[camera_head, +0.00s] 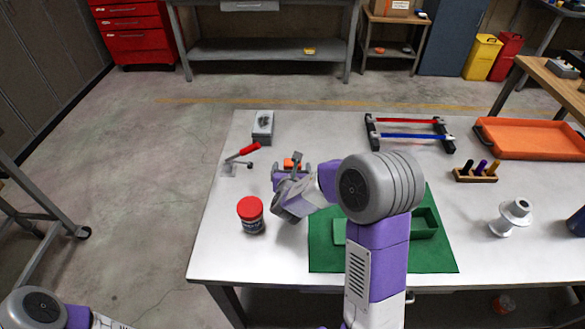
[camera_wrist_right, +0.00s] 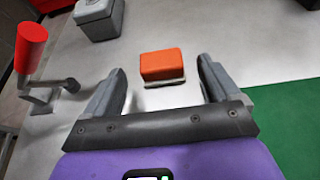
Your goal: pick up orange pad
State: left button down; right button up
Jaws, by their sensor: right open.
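The orange pad (camera_wrist_right: 161,64) lies on the white table, with a pale layer under its orange top. In the head view the pad (camera_head: 291,163) shows just beyond my right gripper, partly hidden by it. My right gripper (camera_wrist_right: 161,84) is open, with one finger to each side of the pad's near edge and nothing between the tips that I can see touching it. It also shows in the head view (camera_head: 292,172). Of my left arm only a part shows at the lower left of the head view; its gripper is out of view.
A red-lidded jar (camera_head: 251,214) is nearer. A green mat (camera_head: 434,259) with a green tray lies right. Red and blue bars (camera_head: 410,135) and an orange tray (camera_head: 531,138) are farther right.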

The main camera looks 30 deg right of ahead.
jog(key=x, duration=0.4)
jog(key=shift+d+b, duration=0.1)
jog(key=shift+b, duration=0.25)
jog(key=c, duration=1)
